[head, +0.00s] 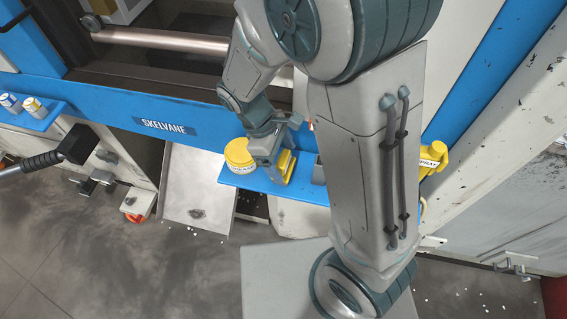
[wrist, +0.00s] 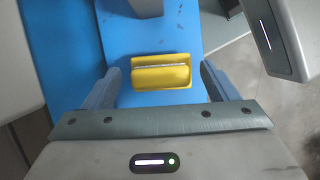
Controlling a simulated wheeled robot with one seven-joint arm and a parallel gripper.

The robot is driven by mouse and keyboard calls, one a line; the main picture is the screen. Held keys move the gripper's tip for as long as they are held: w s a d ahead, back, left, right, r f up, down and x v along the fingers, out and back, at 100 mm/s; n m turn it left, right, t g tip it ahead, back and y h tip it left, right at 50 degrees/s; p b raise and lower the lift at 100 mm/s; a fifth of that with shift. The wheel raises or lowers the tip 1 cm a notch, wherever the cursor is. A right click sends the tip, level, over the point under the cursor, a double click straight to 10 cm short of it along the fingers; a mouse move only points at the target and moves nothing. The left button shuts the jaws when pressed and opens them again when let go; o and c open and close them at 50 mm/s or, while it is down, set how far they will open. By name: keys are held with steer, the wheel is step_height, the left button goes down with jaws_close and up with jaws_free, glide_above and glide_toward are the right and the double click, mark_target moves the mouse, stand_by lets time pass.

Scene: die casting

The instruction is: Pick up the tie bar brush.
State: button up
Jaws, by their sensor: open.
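The tie bar brush appears to be the yellow block (wrist: 161,76) with a thin pale strip along it. It lies on the blue shelf (wrist: 152,99) in the wrist view. In the head view the yellow brush (head: 287,165) is partly hidden by my gripper (head: 273,164). In the wrist view my gripper (wrist: 159,80) is open, with one finger to the left of the brush and one to the right. Gaps show between the brush and both fingers. Whether the fingertips are down at the brush's height I cannot tell.
A yellow round tin (head: 238,155) stands on the shelf just left of my gripper. A grey block (wrist: 136,6) is beyond the brush. A yellow spray bottle (head: 432,158) is at the right, partly behind my arm. The blue machine frame (head: 195,120) runs behind the shelf.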

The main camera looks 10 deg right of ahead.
mark_target(284, 158)
steer(key=shift+s+d+f, duration=0.1)
steer(key=shift+d+f, duration=0.1)
steer(key=shift+f, duration=0.3)
steer(key=c, duration=0.8)
step_height(284, 158, up, 10)
steer(key=shift+r+b, duration=0.1)
steer(key=shift+b, duration=0.4)
steer(key=shift+o, duration=1.1)
steer(key=shift+c, duration=0.5)
